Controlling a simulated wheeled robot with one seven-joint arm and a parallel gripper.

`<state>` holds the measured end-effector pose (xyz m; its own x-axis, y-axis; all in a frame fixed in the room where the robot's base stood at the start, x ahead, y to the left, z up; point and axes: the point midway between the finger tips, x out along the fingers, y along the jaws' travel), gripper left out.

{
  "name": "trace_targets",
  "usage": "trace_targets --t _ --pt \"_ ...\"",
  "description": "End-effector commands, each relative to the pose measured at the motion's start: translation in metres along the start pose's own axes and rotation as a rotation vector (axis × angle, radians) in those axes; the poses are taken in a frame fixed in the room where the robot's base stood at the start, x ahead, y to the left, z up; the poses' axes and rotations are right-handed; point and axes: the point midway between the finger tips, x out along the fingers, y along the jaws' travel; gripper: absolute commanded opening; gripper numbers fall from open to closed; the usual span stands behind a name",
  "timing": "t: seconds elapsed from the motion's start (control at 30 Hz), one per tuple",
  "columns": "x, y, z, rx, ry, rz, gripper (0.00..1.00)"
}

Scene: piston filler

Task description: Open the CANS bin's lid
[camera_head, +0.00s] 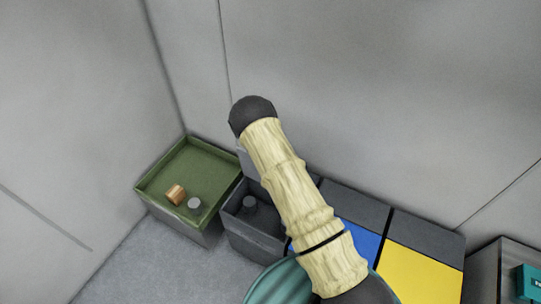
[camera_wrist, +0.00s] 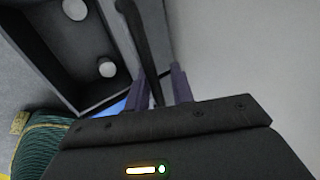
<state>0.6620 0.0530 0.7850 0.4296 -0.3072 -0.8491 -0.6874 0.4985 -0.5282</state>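No CANS label is readable. A dark grey bin (camera_head: 242,238) stands open in the head view, left of my arm, with a dark round-topped object inside. An open dark bin (camera_wrist: 62,78) also shows at the upper left of the wrist view, with two pale round-ended objects inside. A dark narrow bar (camera_wrist: 140,45), possibly a lid seen edge-on, runs down toward my gripper (camera_wrist: 167,88). Its two purple fingers stand apart; the bar passes close to the left finger, and I cannot tell whether they touch. My arm hides the gripper in the head view.
A green-topped bin (camera_head: 152,186) at the left holds a copper-coloured cylinder (camera_head: 176,194) and a grey one (camera_head: 194,204). Blue (camera_head: 359,240) and yellow (camera_head: 425,272) panels lie right of my arm. Walls (camera_head: 380,90) close in behind. A grey cabinet (camera_head: 490,270) stands far right.

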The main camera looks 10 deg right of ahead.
Motion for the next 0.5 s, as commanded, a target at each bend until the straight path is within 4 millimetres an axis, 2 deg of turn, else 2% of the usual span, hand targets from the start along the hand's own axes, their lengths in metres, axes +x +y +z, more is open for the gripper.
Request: trace_targets --t 0.17,0.5 --pt "-0.012 0.000 -0.001 -0.001 0.003 -0.001 0.25" --pt "-0.071 -0.002 -0.001 0.004 -0.001 -0.001 0.25"
